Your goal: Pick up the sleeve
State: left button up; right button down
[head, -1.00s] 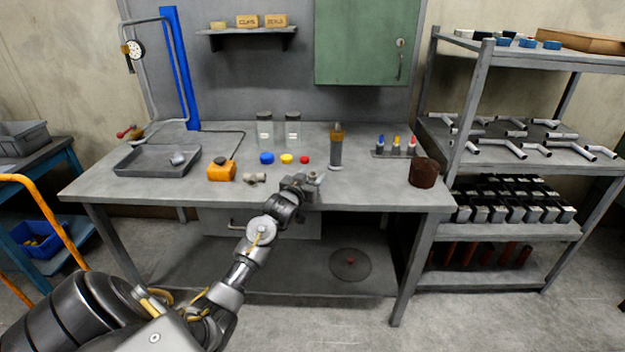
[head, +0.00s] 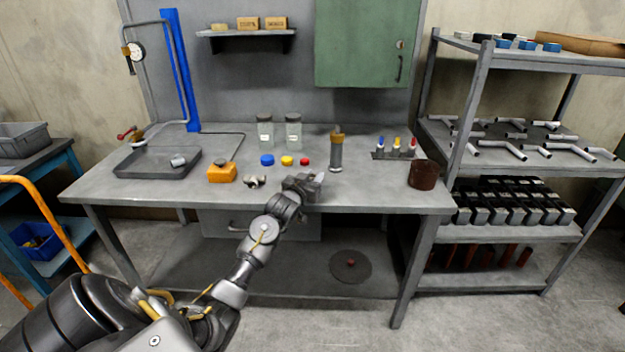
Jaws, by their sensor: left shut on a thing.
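My left gripper (head: 309,184) is low over the front middle of the workbench, its arm reaching in from the lower left. It is shut on a small pale grey piece, seemingly the sleeve (head: 320,177), whose light end shows at the fingertips. Most of that piece is hidden by the gripper, and I cannot tell whether it touches the bench top. My right gripper is not in view.
Bench space right of the gripper is clear.

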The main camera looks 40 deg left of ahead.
pick_arm(q)
jog(key=shift+s+r, duration=0.15)
jog(key=shift+r, duration=0.1)
jog(key=f+v, duration=0.1)
jog(key=v, duration=1.6)
jog(key=shift+s, duration=0.35)
